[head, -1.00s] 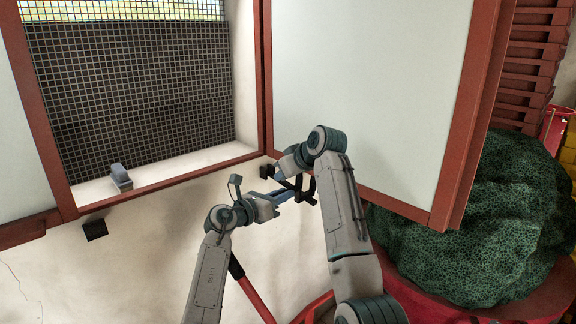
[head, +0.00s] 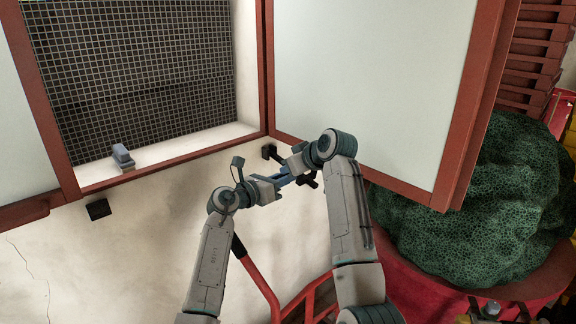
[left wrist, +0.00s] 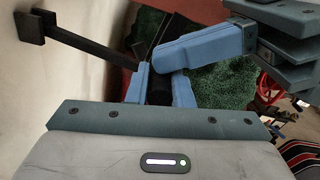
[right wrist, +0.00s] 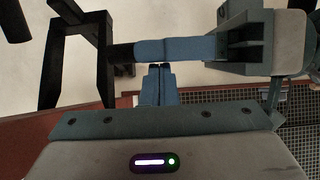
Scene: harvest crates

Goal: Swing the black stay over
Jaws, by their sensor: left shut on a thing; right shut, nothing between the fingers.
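The black stay is a dark bar on a wall mount (head: 268,151) below the window frame; its outer part (head: 309,180) shows past the grippers. In the left wrist view the bar (left wrist: 95,48) runs from the wall mount down to my left gripper's blue fingers. My left gripper (head: 288,180) is shut on the stay's end, part of which the fingers hide. My right gripper (right wrist: 158,85) is shut and empty, its fingers pressed together close beside the left gripper's fingers. The stay's dark frame (right wrist: 52,70) stands left of them in the right wrist view.
A red-framed white shutter panel (head: 365,90) stands open right of the meshed window (head: 135,85). A black block (head: 98,210) is on the wall at left, and a grey catch (head: 122,156) is on the sill. A green netted heap (head: 490,215) lies at right.

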